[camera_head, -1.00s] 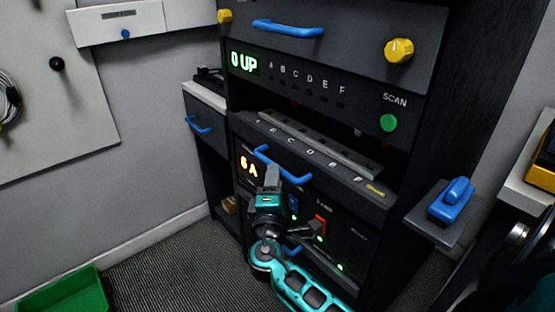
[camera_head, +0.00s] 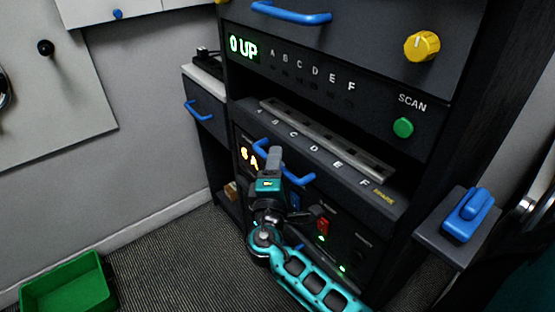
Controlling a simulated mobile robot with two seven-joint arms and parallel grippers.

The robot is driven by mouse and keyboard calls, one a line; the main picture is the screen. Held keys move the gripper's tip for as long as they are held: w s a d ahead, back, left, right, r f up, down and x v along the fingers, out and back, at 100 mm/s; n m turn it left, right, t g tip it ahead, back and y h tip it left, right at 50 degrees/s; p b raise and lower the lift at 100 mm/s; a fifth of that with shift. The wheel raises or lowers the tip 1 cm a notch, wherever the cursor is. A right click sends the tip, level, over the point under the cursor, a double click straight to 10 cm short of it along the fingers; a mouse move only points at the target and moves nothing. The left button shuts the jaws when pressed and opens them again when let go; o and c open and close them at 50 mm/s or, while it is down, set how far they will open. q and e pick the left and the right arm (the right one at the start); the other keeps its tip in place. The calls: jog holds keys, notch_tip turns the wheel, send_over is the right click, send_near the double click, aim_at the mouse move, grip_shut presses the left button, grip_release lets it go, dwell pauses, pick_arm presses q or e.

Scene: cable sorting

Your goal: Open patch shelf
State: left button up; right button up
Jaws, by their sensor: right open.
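The patch shelf (camera_head: 330,163) is a dark sloped ledge in the cabinet, lettered A to F with a slotted metal strip along it. Its blue bar handle (camera_head: 298,180) is on the front edge. My right gripper (camera_head: 275,160) points up at the middle of this handle and covers part of it. It is open; I cannot tell whether the bar lies between its fingers. The shelf front juts out a little below the panel that reads "0 UP" (camera_head: 243,46). My left gripper is not in view.
Above are a drawer with a blue handle (camera_head: 291,14), a yellow knob (camera_head: 421,46) and a green SCAN button (camera_head: 403,127). A blue switch (camera_head: 467,214) sits on a side ledge at right. A green bin (camera_head: 68,283) stands on the floor at left.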

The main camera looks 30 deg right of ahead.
grip_shut()
dwell(0.4)
